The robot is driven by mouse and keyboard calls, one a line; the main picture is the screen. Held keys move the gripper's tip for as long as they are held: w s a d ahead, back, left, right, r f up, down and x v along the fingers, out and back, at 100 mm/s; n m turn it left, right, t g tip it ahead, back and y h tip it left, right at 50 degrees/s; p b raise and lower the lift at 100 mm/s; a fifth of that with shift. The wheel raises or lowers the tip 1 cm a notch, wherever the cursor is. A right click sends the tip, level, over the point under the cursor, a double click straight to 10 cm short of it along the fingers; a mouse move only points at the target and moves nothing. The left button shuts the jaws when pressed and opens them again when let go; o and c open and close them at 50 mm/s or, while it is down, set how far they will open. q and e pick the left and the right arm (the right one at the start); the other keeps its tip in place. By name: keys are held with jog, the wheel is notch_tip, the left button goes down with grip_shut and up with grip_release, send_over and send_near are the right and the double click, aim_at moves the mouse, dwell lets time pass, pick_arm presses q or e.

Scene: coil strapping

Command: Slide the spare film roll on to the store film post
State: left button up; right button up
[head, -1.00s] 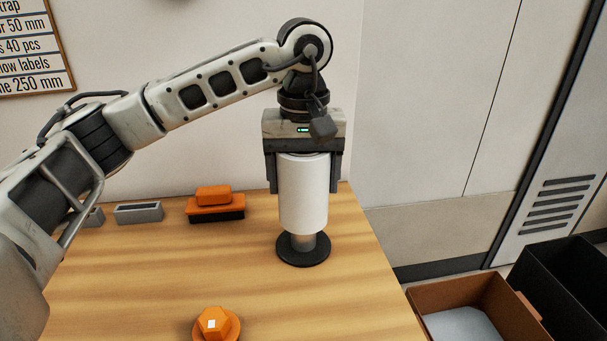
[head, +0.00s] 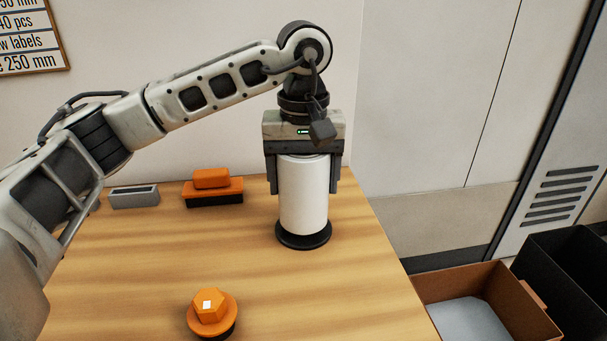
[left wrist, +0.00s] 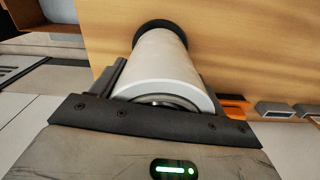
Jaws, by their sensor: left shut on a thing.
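The white film roll (head: 303,200) stands upright on the wooden table, low over the black round base (head: 303,240) of the post. The post's shaft does not show in the head view; the roll hides it. My left gripper (head: 303,176) is shut on the roll from above, one finger on each side of its upper part. In the left wrist view the roll (left wrist: 162,66) lies between the fingers, with the dark base (left wrist: 158,27) at its far end and a metallic round end inside its near opening. My right gripper is not in view.
An orange knob (head: 211,310) stands at the table's front. An orange-and-black block (head: 213,192) and a grey slotted block (head: 134,197) sit at the back left. A cardboard box (head: 480,300) and a black bin (head: 565,270) stand right of the table.

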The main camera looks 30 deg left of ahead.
pick_arm(q)
jog(key=shift+f, duration=0.25)
jog(key=o, duration=1.8)
jog(key=shift+c, duration=0.2)
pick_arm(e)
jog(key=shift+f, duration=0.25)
pick_arm(q)
notch_tip(320, 180, up, 16)
jog(key=p, duration=0.3)
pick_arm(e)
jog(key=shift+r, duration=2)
